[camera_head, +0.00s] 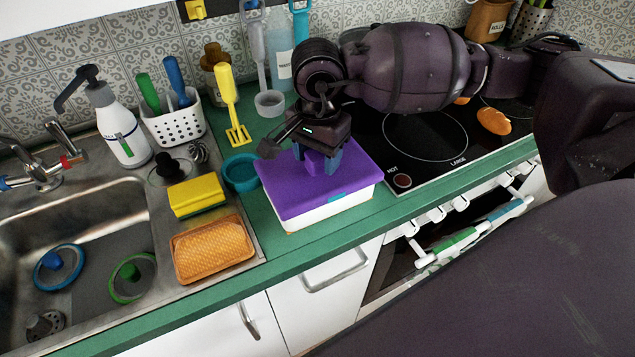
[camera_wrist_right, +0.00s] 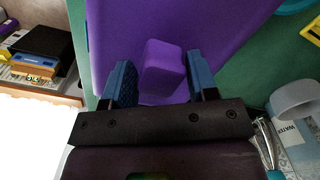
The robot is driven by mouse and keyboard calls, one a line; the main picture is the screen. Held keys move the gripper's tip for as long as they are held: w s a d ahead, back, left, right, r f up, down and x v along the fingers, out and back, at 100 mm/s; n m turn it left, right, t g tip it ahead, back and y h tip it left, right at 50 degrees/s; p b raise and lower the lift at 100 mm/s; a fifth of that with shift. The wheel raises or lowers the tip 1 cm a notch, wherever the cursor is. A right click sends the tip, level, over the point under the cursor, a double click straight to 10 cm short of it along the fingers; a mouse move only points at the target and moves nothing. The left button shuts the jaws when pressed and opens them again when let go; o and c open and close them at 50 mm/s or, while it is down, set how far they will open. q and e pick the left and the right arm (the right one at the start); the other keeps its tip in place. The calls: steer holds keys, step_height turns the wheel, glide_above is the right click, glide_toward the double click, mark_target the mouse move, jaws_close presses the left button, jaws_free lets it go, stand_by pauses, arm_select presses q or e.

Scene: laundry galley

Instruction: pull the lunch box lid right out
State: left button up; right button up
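The lid lies over the box top and has a raised purple knob, clear in the right wrist view (camera_wrist_right: 163,70). My right gripper (camera_head: 318,160) is over the lid with its blue fingers on either side of the knob. In the right wrist view the fingers (camera_wrist_right: 158,80) are apart, with a narrow gap beside the knob, so no firm grip shows. My left gripper is not in view.
A teal bowl (camera_head: 240,172) stands close to the box's left. The sink (camera_head: 85,215), yellow sponge (camera_head: 196,195) and orange-brown tray (camera_head: 212,248) are further left. The hob (camera_head: 425,135) is right. A narrow worktop strip in front of the box is clear.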

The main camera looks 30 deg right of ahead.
steer(key=o, duration=0.5)
steer(key=c, duration=0.5)
steer(key=shift+r+p, duration=0.3)
steer(key=shift+r, duration=0.6)
steer(key=shift+r+p, duration=0.75)
steer(key=shift+r, duration=1.3)
